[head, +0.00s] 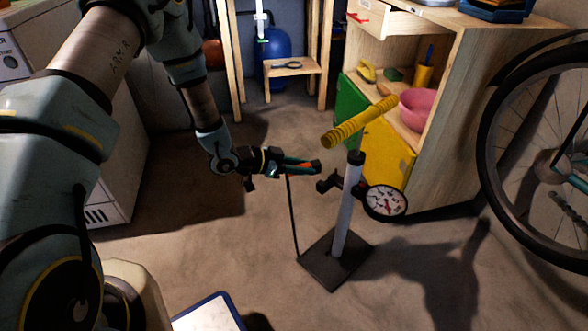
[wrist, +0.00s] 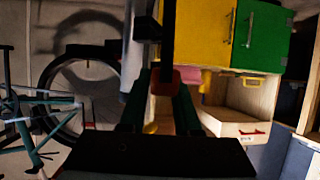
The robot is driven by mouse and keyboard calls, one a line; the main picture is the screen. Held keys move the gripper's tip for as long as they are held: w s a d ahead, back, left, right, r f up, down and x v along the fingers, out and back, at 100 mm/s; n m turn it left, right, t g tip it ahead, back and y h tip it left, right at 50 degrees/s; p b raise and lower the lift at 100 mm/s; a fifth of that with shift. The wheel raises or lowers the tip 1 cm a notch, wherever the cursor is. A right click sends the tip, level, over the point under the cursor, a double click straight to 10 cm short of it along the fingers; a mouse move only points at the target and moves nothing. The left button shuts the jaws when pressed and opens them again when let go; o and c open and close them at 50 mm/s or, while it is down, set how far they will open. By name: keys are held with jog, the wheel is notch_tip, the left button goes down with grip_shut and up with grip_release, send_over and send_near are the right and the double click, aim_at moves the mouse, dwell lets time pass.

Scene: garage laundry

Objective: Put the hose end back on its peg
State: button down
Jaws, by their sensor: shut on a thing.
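A floor pump stands upright, with a white barrel (head: 346,212), a ribbed yellow handle (head: 358,122) and a dark base (head: 318,268). A black peg bracket (head: 328,183) sticks out from the left of the barrel. My gripper (head: 306,166) is shut on the orange-red hose end (head: 316,168), just left of the barrel and a little above the peg; they look apart. The black hose (head: 293,220) hangs from the grip to the base. The wrist view, which is upside down, shows the reddish hose end (wrist: 163,82) between the fingers and a dark part, perhaps the peg (wrist: 147,28), near it.
A round gauge (head: 386,202) sits on the pump's right. Behind stands a wooden cabinet (head: 450,130) with yellow and green doors and a pink bowl (head: 418,108). A bicycle wheel (head: 490,130) is at the right. Floor left of the pump is clear.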

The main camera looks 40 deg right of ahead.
aim_at(319, 162)
jog(key=s+d, duration=0.2)
jog(key=d, duration=0.4)
jog(key=shift+d, duration=0.2)
jog(key=shift+f+b, duration=0.3)
jog(key=shift+b, duration=0.15)
dwell(0.4)
jog(key=shift+f+b, duration=0.7)
jog(key=shift+f, duration=0.35)
jog(key=shift+f, duration=0.4)
jog(key=c, duration=0.5)
grip_release()
jog(key=shift+c, duration=0.2)
